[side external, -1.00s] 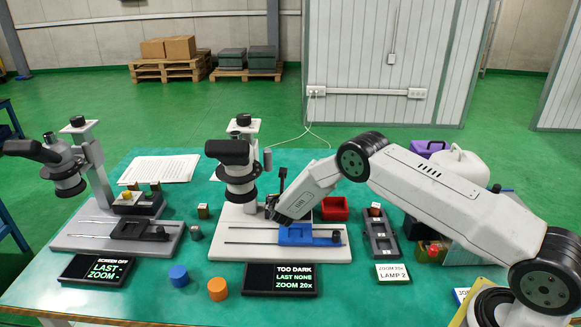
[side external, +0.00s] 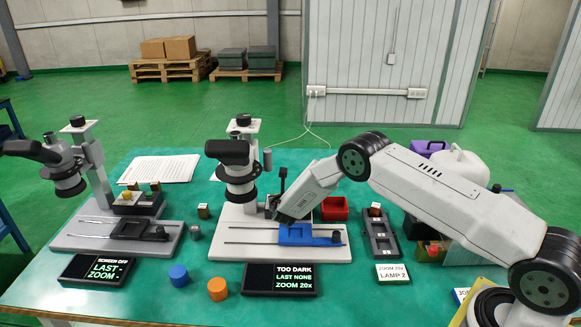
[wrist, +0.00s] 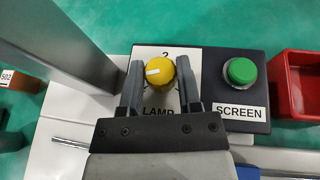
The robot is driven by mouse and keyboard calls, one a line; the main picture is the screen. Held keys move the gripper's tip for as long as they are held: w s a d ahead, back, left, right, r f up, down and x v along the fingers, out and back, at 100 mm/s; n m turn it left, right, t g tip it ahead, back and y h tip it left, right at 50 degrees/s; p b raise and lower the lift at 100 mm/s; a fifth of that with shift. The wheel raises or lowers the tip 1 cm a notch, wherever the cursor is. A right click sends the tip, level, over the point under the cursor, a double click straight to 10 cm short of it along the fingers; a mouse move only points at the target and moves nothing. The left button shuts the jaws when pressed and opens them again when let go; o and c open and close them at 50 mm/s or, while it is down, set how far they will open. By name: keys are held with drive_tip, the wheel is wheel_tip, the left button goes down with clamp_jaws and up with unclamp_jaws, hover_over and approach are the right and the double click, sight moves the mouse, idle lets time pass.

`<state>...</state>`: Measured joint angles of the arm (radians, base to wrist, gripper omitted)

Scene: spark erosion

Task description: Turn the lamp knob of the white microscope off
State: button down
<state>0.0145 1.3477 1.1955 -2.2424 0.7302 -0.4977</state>
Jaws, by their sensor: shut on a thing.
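The lamp knob (wrist: 161,74) is yellow and round with a white mark pointing left in the wrist view. It sits on a dark control box (wrist: 225,115) with a white LAMP label plate. My gripper (wrist: 160,80) has one finger on each side of the knob and is shut on it. Part of the scale around the knob is hidden by the fingers. In the side view my gripper (side external: 273,207) is low beside the white microscope (side external: 240,182), and the knob is hidden. The microscope's display (side external: 281,280) reads TOO DARK, LAST NONE, ZOOM 20x.
A green SCREEN button (wrist: 241,71) is right of the knob, with a red bin (wrist: 299,85) beyond. The microscope's grey column (wrist: 75,45) stands close on the left. A grey microscope (side external: 66,175) is at the far left. A card (side external: 393,274) reads ZOOM 20x, LAMP 2.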

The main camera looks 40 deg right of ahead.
drive_tip(key=shift+d+r+n+t+y, duration=0.15)
drive_tip(key=shift+n+t+y, duration=0.55)
drive_tip(key=shift+n+y, duration=0.65)
drive_tip(key=shift+c, duration=1.4)
unclamp_jaws()
drive_tip(key=shift+s, duration=0.15)
drive_tip(key=shift+v, duration=3.75)
drive_tip(key=shift+r, duration=0.1)
